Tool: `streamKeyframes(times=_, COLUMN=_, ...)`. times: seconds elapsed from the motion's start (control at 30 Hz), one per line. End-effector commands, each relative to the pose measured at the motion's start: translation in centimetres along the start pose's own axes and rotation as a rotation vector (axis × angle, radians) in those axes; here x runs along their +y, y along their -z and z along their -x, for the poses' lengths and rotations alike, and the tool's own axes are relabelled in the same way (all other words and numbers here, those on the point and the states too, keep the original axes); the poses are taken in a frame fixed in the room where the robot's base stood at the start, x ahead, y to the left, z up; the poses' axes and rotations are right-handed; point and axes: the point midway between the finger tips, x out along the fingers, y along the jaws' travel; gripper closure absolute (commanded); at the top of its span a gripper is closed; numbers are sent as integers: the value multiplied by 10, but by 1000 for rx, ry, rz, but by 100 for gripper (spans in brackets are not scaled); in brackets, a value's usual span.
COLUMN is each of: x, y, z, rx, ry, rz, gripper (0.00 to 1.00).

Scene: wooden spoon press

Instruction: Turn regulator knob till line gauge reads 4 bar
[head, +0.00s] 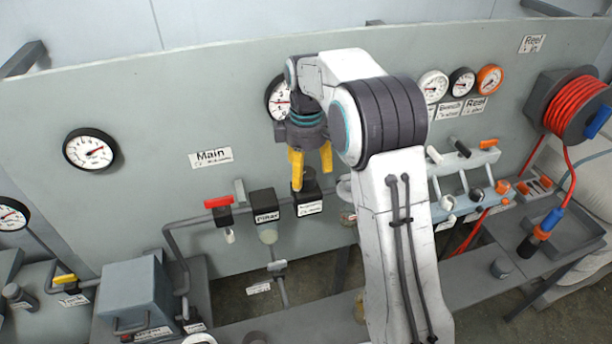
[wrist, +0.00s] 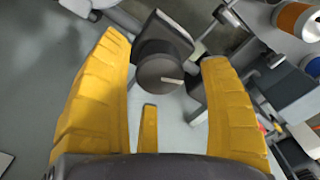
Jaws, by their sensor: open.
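My gripper (head: 311,168) points down with its yellow fingers open, just above the black regulator (head: 307,200) on the pipe run. In the wrist view, the round dark grey regulator knob (wrist: 160,74) with a pale pointer line lies between the open fingers of my gripper (wrist: 166,55). No finger visibly presses on it; the exact gap cannot be told. In the head view the knob is largely hidden by the fingers. A white-faced gauge (head: 277,98) on the panel above the regulator is partly covered by my arm; its red needle shows, but its reading is unclear.
The black filter (head: 265,204) and a red-handled valve (head: 218,202) stand left of the regulator. The Main label (head: 211,158) and another gauge (head: 90,149) are further left. Several small gauges, a valve manifold (head: 465,170) and a red hose reel (head: 573,105) lie right.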

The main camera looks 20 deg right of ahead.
Motion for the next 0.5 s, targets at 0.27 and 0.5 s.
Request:
streamKeyframes(times=0.27, x=0, y=0, z=-21, rx=0, ry=0, rz=-1, gripper=29)
streamKeyframes(times=0.5, x=0, y=0, z=-24, rx=0, ry=-1, rz=-1, gripper=29)
